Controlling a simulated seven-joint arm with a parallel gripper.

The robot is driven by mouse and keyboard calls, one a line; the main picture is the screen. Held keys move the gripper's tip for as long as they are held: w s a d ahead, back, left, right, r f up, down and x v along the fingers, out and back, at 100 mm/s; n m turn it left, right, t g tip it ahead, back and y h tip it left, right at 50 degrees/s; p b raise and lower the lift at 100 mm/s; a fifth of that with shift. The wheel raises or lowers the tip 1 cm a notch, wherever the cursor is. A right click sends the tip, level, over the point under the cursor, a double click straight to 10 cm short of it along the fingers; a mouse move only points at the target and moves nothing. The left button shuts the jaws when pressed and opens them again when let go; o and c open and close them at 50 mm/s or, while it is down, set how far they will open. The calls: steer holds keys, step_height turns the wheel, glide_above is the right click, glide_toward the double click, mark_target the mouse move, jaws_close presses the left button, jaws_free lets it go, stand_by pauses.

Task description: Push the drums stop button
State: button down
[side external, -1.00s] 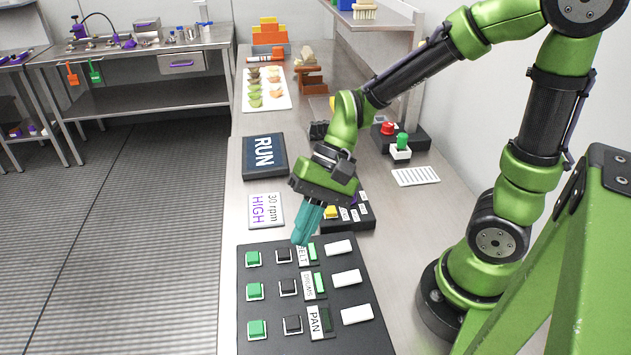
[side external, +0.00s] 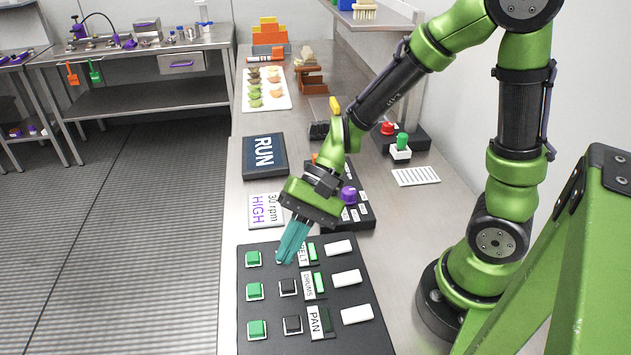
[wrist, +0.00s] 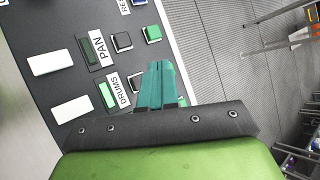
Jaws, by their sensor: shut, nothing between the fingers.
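The black control panel (side external: 268,317) has rows marked BELT, DRUMS and PAN. The DRUMS label (side external: 308,286) sits beside a bright green lamp (side external: 320,282), a black button (side external: 288,287) and a green button (side external: 255,291). In the wrist view the DRUMS label (wrist: 118,92) and its black button (wrist: 134,82) show left of the fingers. My gripper (side external: 286,259) is shut and empty, its teal fingers tilted down in front of the BELT row's black button, which they hide in the side view. In the wrist view my gripper (wrist: 154,66) lies beside the DRUMS row. I cannot tell its height above the panel.
The PAN row has a dark lamp (side external: 326,320) and a black button (side external: 292,324). A HIGH 30 rpm sign (side external: 264,211), a RUN sign (side external: 265,157) and a purple-knobbed box (side external: 357,216) stand behind the panel. A red button (side external: 387,128) is further back.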

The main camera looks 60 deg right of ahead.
mark_target(292, 281)
steer(key=shift+f, duration=2.65)
steer(key=shift+f, duration=0.4)
steer(key=shift+f, duration=0.45)
stand_by(0.4)
steer(key=shift+r, duration=0.9)
steer(key=shift+r, duration=2.5)
